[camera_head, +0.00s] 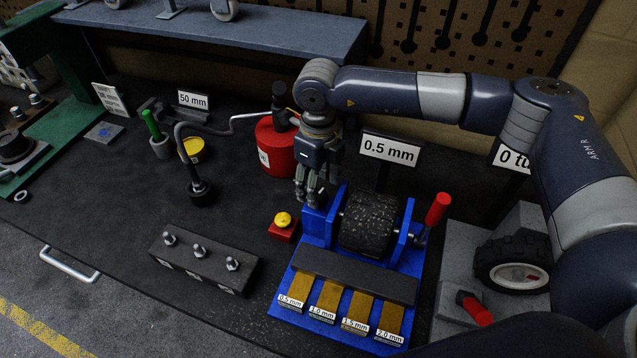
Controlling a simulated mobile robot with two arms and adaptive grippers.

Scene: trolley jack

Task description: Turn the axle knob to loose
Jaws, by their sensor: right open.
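A blue stand (318,232) holds a dark, rough roller (369,219) between two upright blue side plates. A lever with a red handle (437,208) rises at the right of the stand. My right gripper (311,203) points down at the left side plate, with its fingers close to the plate's top. It is open, and no object shows between its fingers. I cannot make out the axle knob; the fingers cover part of the left plate. A sign reading 0.5 mm (390,149) stands behind the roller. My left gripper is not in view.
A red button box with a yellow button (283,220) stands just left of the stand. A red can (275,147) is behind it, and a dark block with bolts (204,262) is front left. A tyre on a grey block (512,262) is at right.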

